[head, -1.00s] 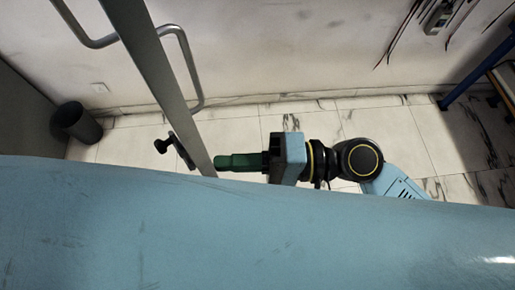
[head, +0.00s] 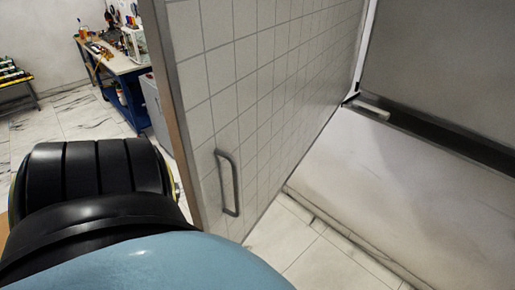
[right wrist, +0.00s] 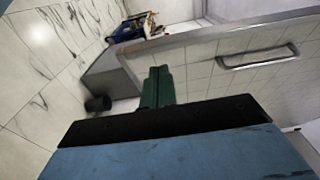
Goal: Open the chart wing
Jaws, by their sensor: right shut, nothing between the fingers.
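The chart wing (head: 265,70) is a tall panel with a pale gridded face and a grey metal edge. In the head view it stands out at an angle from the wall-side frame at its right end. A grey bar handle (head: 228,183) is on the gridded face near the free edge. The wing (right wrist: 205,65) and its handle (right wrist: 258,57) also show in the right wrist view. My right gripper (right wrist: 158,85) has its green fingers together and empty, overlapping the wing's edge in that view; I cannot tell whether they touch it. My left gripper is out of view.
A blue workbench (head: 125,69) with tools stands at the back left. A dark framed panel (head: 450,70) is on the wall at the right. A dark bin (right wrist: 98,103) stands on the marble floor in the right wrist view. My own arm fills the head view's lower left.

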